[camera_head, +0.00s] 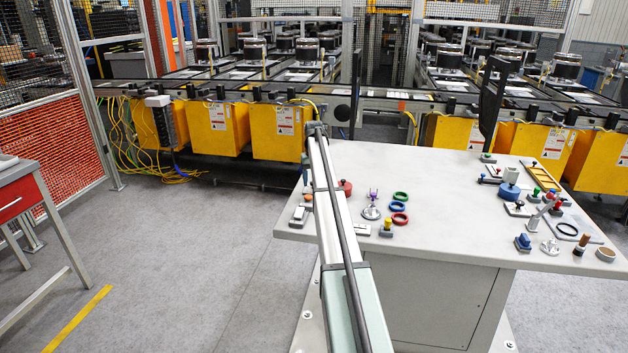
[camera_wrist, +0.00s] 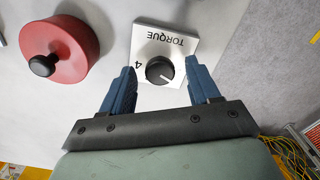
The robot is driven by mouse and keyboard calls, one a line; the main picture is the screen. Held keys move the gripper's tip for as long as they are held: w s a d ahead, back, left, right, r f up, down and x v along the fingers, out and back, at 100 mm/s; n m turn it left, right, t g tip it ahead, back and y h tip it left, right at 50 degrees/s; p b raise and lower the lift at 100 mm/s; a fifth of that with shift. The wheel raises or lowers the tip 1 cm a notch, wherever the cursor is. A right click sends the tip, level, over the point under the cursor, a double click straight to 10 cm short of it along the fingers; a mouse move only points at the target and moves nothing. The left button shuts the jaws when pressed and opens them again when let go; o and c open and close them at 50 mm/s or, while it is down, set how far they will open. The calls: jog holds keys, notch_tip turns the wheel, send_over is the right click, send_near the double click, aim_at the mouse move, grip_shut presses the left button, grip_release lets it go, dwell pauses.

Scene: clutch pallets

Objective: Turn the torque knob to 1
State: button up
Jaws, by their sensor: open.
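The torque knob (camera_wrist: 160,70) is a round black knob on a white square plate (camera_wrist: 178,43). The plate is lettered TORQUE, upside down in the wrist view, with a 4 left of the knob. A small white mark on the knob points to the lower right in that view. My gripper (camera_wrist: 160,77) is open, with one blue finger on each side of the knob. I see no clear contact, and I cannot judge the height gap. Other numbers on the plate are not readable. In the head view I cannot pick out the fingers or the knob for certain.
A red round piece with a black ball handle (camera_wrist: 72,52) lies left of the plate in the wrist view. The light table (camera_head: 450,235) holds several coloured rings, knobs and small fixtures, mostly at its right side. Its front middle is clear. Yellow boxes (camera_head: 280,133) line the conveyor behind.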

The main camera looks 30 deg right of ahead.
jog(key=shift+r, duration=0.1)
notch_tip(320, 180, up, 14)
dwell(0.6)
jog(key=shift+f, duration=0.2)
